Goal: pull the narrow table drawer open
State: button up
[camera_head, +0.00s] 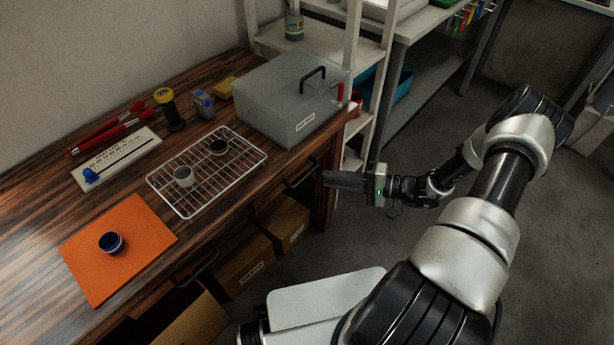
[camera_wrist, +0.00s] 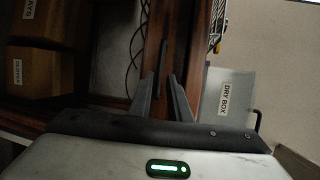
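The wooden table has two dark bar handles on its front edge. The right handle (camera_head: 300,175) is on the narrow drawer front (camera_head: 312,166) near the table's right end. That drawer looks shut. My gripper (camera_head: 325,179) is just right of this handle, pointing left at the table front, apparently not touching it. The dark handle (camera_wrist: 162,60) lies just beyond the fingertips, in front of the wooden drawer front (camera_wrist: 178,35). The other handle (camera_head: 197,269) is farther left.
Cardboard boxes (camera_head: 243,262) sit under the table. The grey dry box (camera_head: 275,105) stands on the tabletop above the drawer. A wire rack (camera_head: 204,171) with two cups and an orange mat (camera_head: 90,265) lie left of it. Open floor (camera_head: 390,235) is right of the table.

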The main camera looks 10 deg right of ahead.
aim_at(307, 175)
jog(key=x, duration=0.8)
jog(key=shift+b, duration=0.35)
jog(key=shift+c, duration=0.3)
grip_shut()
